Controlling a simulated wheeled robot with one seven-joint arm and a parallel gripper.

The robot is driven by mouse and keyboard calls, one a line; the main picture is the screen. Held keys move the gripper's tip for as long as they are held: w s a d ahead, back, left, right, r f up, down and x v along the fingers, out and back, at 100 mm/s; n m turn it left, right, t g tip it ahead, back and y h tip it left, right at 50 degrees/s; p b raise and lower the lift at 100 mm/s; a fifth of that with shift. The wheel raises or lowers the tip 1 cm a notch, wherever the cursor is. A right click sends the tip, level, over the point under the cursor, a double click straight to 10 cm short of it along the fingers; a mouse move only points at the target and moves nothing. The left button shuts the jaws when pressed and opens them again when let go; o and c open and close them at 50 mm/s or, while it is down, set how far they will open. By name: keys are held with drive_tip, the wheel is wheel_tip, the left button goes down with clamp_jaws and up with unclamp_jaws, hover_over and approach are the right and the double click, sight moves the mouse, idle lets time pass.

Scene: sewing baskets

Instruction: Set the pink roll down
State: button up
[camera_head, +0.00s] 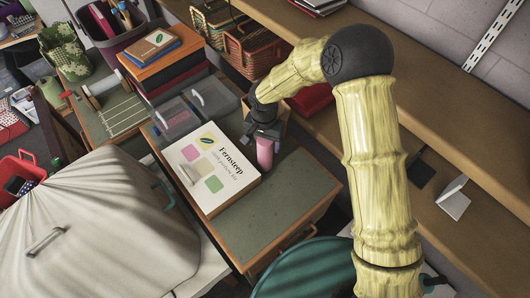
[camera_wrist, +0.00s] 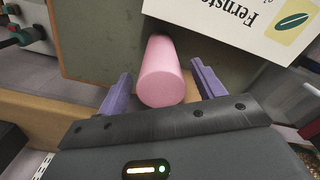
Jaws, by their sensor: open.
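The pink roll (camera_head: 265,153) stands on the green-grey top of a wooden cabinet (camera_head: 262,225), close to the right edge of a white Fernsteep box (camera_head: 210,170). In the wrist view the pink roll (camera_wrist: 161,75) lies between my gripper's two purple fingers, with a gap on each side. My gripper (camera_head: 264,138) is open around the roll, above the cabinet top. The wrist view shows the fingers (camera_wrist: 158,90) spread apart and not touching the roll. The roll's contact with the cabinet top is hard to make out.
Clear lidded boxes (camera_head: 212,98) sit behind the Fernsteep box. Stacked books (camera_head: 160,60) and a purple bin (camera_head: 115,35) stand at the back left. Wooden shelves (camera_head: 440,90) run along the right. The front of the cabinet top is bare.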

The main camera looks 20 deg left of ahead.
drive_tip(key=shift+w+f+p, duration=0.1)
drive_tip(key=shift+f+p, duration=1.15)
drive_tip(key=shift+f, duration=1.1)
drive_tip(key=c, duration=1.2)
drive_tip(key=shift+r, duration=0.15)
wheel_tip(320, 180, up, 10)
drive_tip(key=b, duration=0.4)
